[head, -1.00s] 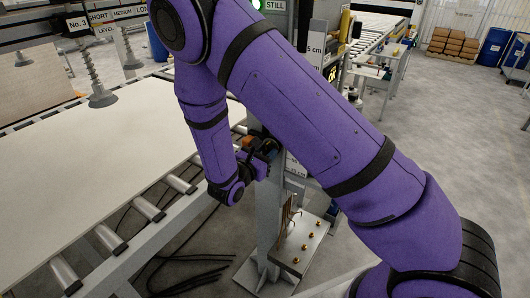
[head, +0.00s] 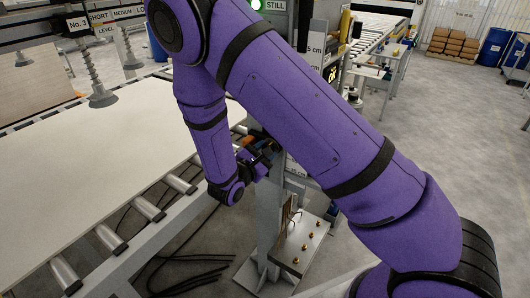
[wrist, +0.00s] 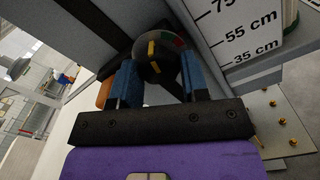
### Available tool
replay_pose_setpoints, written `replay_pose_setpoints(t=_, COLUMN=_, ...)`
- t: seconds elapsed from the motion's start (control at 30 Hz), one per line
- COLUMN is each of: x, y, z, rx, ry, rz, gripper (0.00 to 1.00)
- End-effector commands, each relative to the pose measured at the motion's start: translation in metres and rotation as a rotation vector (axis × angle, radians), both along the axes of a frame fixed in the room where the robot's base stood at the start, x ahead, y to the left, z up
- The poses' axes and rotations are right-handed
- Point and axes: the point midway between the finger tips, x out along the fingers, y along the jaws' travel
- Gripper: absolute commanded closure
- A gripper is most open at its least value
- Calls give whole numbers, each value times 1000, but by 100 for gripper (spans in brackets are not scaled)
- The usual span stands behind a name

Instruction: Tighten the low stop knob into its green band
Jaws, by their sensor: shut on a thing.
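The low stop knob (wrist: 155,72) is a dark round part with yellow marks, low on the grey post. A round dial face behind it shows a green band (wrist: 167,44) and a red patch (wrist: 178,41) at its upper right. A yellow mark (wrist: 152,47) on the face lies left of the green. My gripper (wrist: 160,68) has its blue fingers on both sides of the knob and is shut on it. In the head view my gripper (head: 264,156) is at the post, and my arm hides the knob there.
A height scale (wrist: 245,30) marked in cm stands right of the dial. A base plate (head: 300,246) with brass bolts lies below. The roller conveyor (head: 148,208) with a pale board (head: 90,160) is on the left. A lit "STILL" sign (head: 273,5) is above.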

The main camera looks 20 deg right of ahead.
Motion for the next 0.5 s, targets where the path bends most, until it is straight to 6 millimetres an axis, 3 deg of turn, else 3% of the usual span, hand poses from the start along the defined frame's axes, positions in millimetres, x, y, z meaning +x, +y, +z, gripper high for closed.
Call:
replay_pose_setpoints(t=0.1, x=0, y=0, z=0, rx=0, ry=1, rz=0, gripper=82)
replay_pose_setpoints(t=0.13, x=0, y=0, z=0, rx=0, ry=1, rz=0, gripper=56)
replay_pose_setpoints(t=0.23, x=0, y=0, z=0, rx=0, ry=1, rz=0, gripper=33)
replay_pose_setpoints(t=0.5, x=0, y=0, z=0, rx=-1, ry=1, rz=0, gripper=33)
